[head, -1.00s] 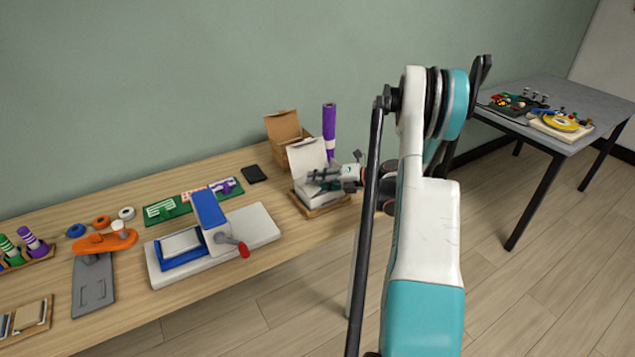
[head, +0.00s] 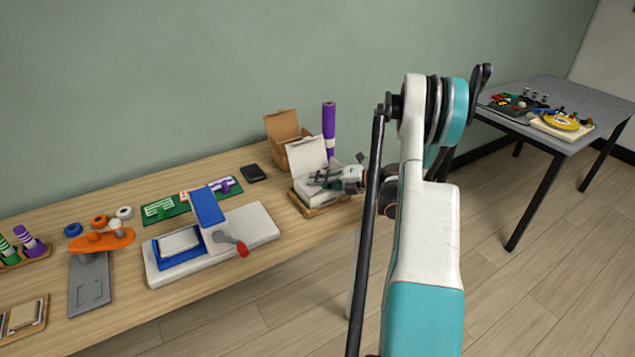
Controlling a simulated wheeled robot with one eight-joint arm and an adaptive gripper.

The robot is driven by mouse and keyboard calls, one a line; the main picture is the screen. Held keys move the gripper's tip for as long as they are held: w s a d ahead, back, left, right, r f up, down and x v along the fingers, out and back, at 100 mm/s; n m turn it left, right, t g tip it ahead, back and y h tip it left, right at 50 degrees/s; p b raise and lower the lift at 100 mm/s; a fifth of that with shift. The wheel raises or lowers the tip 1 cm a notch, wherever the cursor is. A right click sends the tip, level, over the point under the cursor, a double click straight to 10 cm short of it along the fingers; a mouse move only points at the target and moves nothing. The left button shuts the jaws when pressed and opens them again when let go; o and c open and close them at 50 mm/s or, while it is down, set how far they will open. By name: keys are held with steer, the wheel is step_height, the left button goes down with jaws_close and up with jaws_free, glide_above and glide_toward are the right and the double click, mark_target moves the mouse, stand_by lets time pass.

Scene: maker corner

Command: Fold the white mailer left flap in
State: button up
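The white mailer (head: 307,155) stands on a brown wooden tray (head: 312,211) near the right end of the wooden table. Its tall lid is raised and leans back. My gripper (head: 318,179) is over the mailer's open top, in front of the lid, reaching in from the right. It is small and dark in this view, and I cannot tell whether its fingers are open or shut. The mailer's left flap cannot be made out clearly, and my gripper covers part of the box.
A brown open carton (head: 283,127) and a purple roll (head: 329,130) stand behind the mailer. A press with a blue lid (head: 208,207) and red-handled lever is to the left. A black slab (head: 253,173) lies between. A grey table (head: 560,95) stands at the far right.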

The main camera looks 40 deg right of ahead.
steer(key=shift+o, duration=0.2)
stand_by(0.3)
steer(key=shift+a+r+g+p, duration=0.15)
steer(key=shift+r+g+p, duration=0.2)
steer(key=shift+p, duration=0.35)
steer(key=r+p+v, duration=0.1)
steer(key=p+v, duration=0.3)
steer(key=v, duration=1)
steer(key=w+a+r+m+t+h, duration=0.1)
steer(key=w+a+r+t, duration=0.1)
steer(key=w+r, duration=0.4)
steer(key=w+a+r+m+t+h+p, duration=0.1)
steer(key=w+a+r, duration=0.4)
steer(key=r, duration=0.5)
steer(key=w+a+r+m+t+h+p, duration=0.1)
steer(key=w+a+r+t, duration=0.2)
steer(key=w+r, duration=0.5)
steer(key=shift+w+a+r+m+h, duration=0.3)
steer(key=shift+a+r, duration=0.1)
steer(key=shift+r, duration=0.2)
